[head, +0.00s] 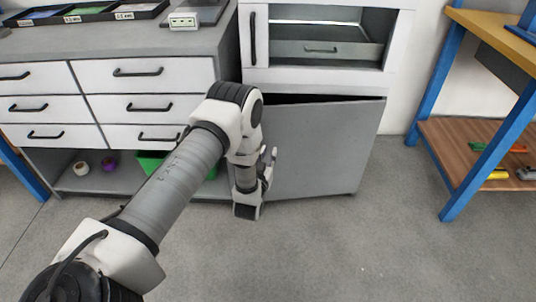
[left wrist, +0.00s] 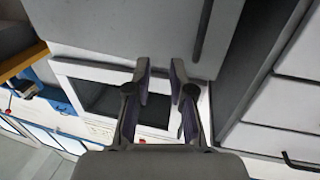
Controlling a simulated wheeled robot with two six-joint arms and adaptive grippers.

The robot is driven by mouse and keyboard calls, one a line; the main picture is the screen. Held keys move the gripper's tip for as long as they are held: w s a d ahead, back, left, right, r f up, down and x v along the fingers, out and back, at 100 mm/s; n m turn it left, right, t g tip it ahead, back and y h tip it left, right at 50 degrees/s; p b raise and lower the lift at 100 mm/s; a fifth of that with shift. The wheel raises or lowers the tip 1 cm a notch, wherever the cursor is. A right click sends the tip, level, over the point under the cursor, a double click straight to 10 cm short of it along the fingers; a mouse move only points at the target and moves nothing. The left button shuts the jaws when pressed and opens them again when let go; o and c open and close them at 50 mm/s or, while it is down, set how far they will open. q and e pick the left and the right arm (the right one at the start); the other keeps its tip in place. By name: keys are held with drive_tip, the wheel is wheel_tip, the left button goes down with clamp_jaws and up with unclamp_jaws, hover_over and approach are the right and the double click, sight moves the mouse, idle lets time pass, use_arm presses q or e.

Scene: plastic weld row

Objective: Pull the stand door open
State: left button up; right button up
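The stand's grey door (head: 325,150) is below the white upper part of the stand in the head view. A dark gap shows along its top edge, so it stands ajar. In the left wrist view the door (left wrist: 130,25) fills the top, with a dark bar handle (left wrist: 203,30) on it. My left gripper (head: 270,163) is in front of the door's left side. In the left wrist view its two fingers (left wrist: 161,75) are apart with nothing between them, and the handle lies beyond and right of them. In the head view my arm hides the door's left edge and handle. My right gripper is not seen.
A grey cabinet with white drawers (head: 149,71) stands left of the stand. The stand's upper compartment (head: 330,48) holds a grey drawer. A blue-legged wooden table (head: 475,150) stands at the right. The floor (head: 350,250) in front of the door is clear.

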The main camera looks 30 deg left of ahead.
use_arm(q)
drive_tip(key=v, duration=0.7)
drive_tip(key=shift+s, duration=0.25)
drive_tip(key=shift+c, duration=0.3)
